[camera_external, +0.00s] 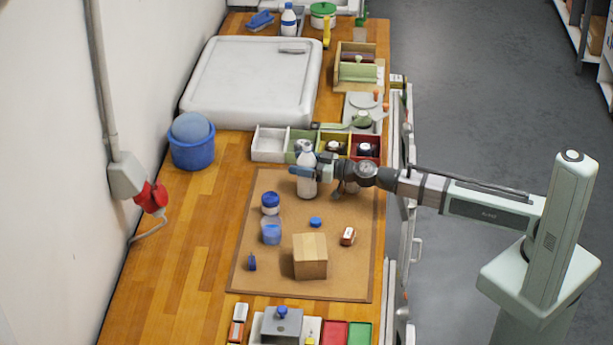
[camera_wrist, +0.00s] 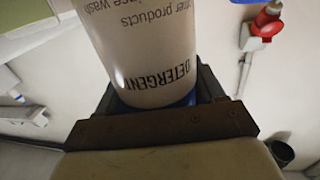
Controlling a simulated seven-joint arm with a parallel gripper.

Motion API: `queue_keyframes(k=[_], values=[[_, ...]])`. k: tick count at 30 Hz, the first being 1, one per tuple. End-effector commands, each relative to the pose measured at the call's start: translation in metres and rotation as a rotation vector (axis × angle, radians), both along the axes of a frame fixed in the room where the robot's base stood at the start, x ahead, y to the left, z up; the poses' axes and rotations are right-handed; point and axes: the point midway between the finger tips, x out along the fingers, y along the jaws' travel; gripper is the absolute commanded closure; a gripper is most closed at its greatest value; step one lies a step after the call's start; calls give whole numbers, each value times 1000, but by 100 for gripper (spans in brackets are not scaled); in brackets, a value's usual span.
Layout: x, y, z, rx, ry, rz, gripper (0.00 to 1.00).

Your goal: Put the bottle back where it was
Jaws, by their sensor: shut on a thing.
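A white bottle (camera_external: 307,182) stands upright at the far part of the brown mat (camera_external: 345,278), or just above it; I cannot tell which. My gripper (camera_external: 308,172) reaches in from the right and is shut on it. In the wrist view the bottle (camera_wrist: 140,45) fills the middle, with the word DETERGENT readable upside down, between the fingers of my gripper (camera_wrist: 160,105). Another white bottle with a blue cap (camera_external: 288,20) stands at the back of the bench.
Behind the bottle is a row of coloured bins (camera_external: 268,145). On the mat are a blue-lidded jar (camera_external: 270,203), a translucent blue cup (camera_external: 271,231), a blue cap (camera_external: 315,222), a cardboard box (camera_external: 310,257) and a small red-brown box (camera_external: 347,236). A blue bucket (camera_external: 192,153) stands left; bare wood lies between.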

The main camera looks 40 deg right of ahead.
Motion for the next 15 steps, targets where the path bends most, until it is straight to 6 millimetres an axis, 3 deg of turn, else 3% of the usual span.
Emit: queue_keyframes(k=[6,7,15], values=[[0,0,-3,1,1,0,73],[0,0,-3,0,0,0,30],[0,0,-3,0,0,0,6]])
